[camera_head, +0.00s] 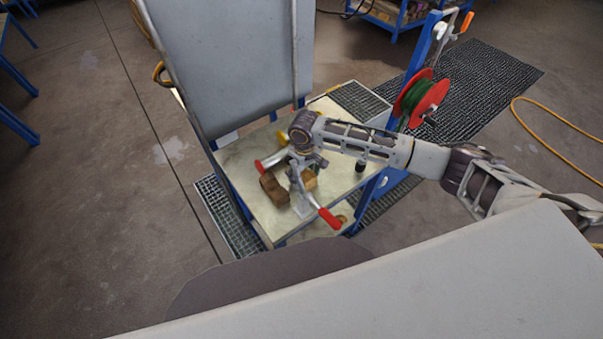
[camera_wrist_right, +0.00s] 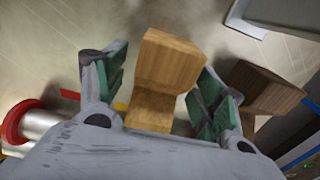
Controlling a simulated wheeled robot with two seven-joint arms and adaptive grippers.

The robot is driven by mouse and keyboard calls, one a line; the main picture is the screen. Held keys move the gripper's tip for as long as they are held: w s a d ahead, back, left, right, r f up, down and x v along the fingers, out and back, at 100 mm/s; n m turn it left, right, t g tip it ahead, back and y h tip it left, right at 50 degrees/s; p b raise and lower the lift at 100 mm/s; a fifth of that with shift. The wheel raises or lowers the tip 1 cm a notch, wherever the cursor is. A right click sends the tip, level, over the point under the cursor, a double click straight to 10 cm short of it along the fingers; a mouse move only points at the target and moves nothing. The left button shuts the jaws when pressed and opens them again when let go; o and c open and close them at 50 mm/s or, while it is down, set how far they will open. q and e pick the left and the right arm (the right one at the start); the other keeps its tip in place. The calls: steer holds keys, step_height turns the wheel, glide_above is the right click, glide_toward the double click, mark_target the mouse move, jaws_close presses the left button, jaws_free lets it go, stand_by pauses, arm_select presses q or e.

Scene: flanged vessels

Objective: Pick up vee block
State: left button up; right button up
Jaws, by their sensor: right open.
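A light wooden block with a notched shape, which looks like the vee block (camera_wrist_right: 172,62), lies between the fingers of my right gripper in the right wrist view. In the head view it seems to be the lighter block (camera_head: 309,179) on the table, partly hidden by my gripper. My right gripper (camera_head: 303,163) is open above the block, with a green-padded finger on each side. I cannot tell whether either pad touches it. A darker brown block (camera_head: 273,189) sits close by; it also shows beyond the right finger in the wrist view (camera_wrist_right: 262,88). My left gripper is out of view.
The blocks rest on a pale table (camera_head: 245,160). A clamp with a red handle (camera_head: 328,218) stands in front of them. A large grey panel (camera_head: 235,60) rises behind the table on the left. A red reel (camera_head: 420,100) stands to the right.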

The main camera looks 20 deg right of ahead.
mark_target(304, 173)
steer(key=c, duration=1.2)
steer(key=shift+r, duration=0.15)
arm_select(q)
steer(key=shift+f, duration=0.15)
arm_select(e)
steer(key=shift+r, duration=4.9)
